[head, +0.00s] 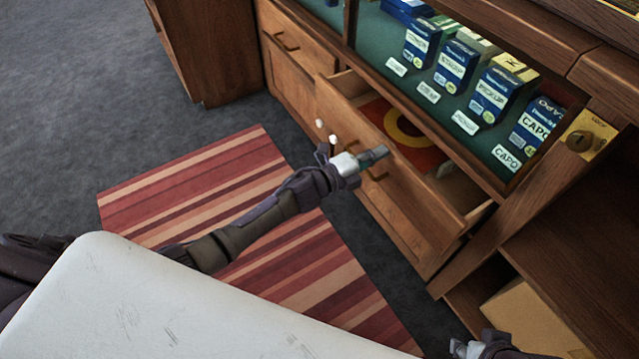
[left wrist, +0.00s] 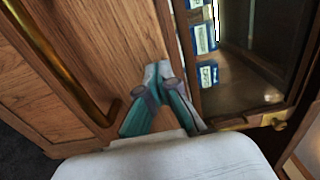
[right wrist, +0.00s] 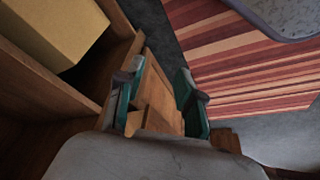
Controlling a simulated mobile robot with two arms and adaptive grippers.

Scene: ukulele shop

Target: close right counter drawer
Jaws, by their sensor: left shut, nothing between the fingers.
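The right counter drawer (head: 412,208) is pulled open from the wooden counter, with a red item bearing a yellow ring (head: 400,126) visible inside. Its front carries a dark handle (head: 378,176), partly hidden by my left gripper. My left gripper (head: 376,155) is shut and empty, at the drawer front beside the handle; I cannot tell whether it touches. The left wrist view shows its closed fingertips (left wrist: 159,72) over wood, near a brass bar. My right gripper (head: 470,349) is low at the right, away from the drawer front; the right wrist view shows its fingers (right wrist: 156,80) apart and empty.
The left counter drawer (head: 298,50) is closed. Above the open drawer, boxes such as the capo box (head: 535,130) stand in the display case. A cardboard box (head: 525,318) sits on a low shelf at right. A striped rug (head: 330,285) covers the floor in front.

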